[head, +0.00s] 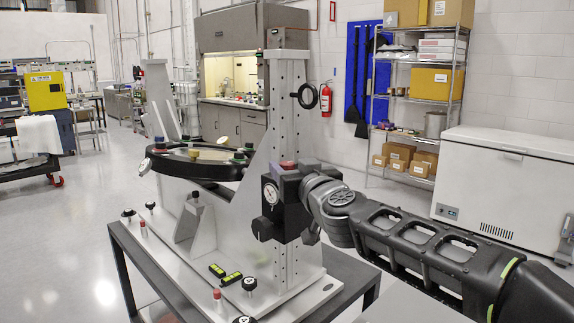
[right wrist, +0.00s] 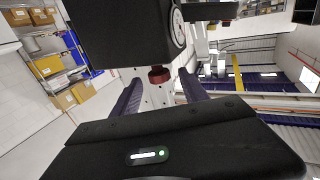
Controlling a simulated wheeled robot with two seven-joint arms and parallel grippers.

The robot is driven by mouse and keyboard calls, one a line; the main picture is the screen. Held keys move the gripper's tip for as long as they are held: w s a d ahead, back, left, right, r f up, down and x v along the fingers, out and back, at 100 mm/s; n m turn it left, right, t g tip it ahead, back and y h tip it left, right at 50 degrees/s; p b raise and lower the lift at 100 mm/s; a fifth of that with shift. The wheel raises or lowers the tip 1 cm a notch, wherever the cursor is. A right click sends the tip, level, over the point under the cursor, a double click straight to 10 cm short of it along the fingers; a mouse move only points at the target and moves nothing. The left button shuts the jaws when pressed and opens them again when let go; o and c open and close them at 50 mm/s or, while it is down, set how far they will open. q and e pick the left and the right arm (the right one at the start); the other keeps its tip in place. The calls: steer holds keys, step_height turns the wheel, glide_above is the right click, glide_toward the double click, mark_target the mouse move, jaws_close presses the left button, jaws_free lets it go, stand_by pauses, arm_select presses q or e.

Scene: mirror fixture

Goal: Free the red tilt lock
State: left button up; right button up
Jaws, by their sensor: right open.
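The red tilt lock (right wrist: 159,75) is a dark red knob beside a black block with a round dial gauge (right wrist: 179,27) in the right wrist view. In the head view red shows at the top of the black block (head: 268,222) on the white upright, and I take this as the lock (head: 288,164). My right gripper (head: 298,173) is at the block, its fingers mostly hidden in the head view. In the right wrist view its two purple fingers (right wrist: 158,90) stand apart, with the knob between them in the picture; contact cannot be told. My left gripper is not in view.
A round mirror in a black ring (head: 195,166) sits between the white uprights (head: 288,110). The fixture stands on a dark table (head: 135,270) with red-topped pins (head: 217,296) and black knobs (head: 249,285). A white freezer (head: 500,185) and a shelf rack (head: 420,100) stand behind.

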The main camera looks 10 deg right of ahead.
steer(key=shift+w+a, duration=0.2)
steer(key=shift+w, duration=1.2)
jaws_close()
